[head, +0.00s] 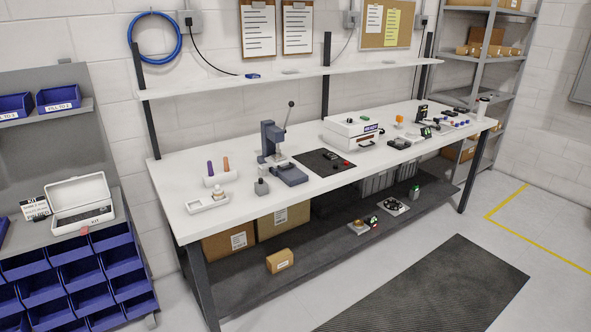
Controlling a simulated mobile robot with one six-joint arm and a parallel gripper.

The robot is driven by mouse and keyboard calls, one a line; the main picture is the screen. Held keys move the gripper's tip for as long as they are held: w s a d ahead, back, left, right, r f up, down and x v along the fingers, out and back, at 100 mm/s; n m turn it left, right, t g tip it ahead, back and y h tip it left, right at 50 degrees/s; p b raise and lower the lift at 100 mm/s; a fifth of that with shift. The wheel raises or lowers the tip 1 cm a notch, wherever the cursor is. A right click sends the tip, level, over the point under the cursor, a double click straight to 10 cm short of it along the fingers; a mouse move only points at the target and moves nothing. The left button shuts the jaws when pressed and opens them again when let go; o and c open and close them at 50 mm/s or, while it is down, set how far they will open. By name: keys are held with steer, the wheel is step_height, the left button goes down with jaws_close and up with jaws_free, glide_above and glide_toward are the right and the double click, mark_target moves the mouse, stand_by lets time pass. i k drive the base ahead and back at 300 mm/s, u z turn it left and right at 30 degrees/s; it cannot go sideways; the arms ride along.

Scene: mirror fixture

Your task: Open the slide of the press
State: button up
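A blue-grey bench press (268,141) stands upright on the white workbench, left of its middle. Its thin lever with a dark knob points up and to the right. My gripper is not in view.
A black mat (325,162) and a white box-shaped device (350,133) lie right of the press. A white holder (219,178) is at left. The floor before the bench has a dark mat (430,290).

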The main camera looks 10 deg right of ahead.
mark_target(271, 164)
steer(key=z, duration=0.1)
steer(key=k, duration=0.15)
steer(key=u, duration=0.25)
steer(key=i, duration=0.95)
steer(key=u, duration=0.45)
steer(key=k, duration=0.3)
steer(key=u, duration=0.45)
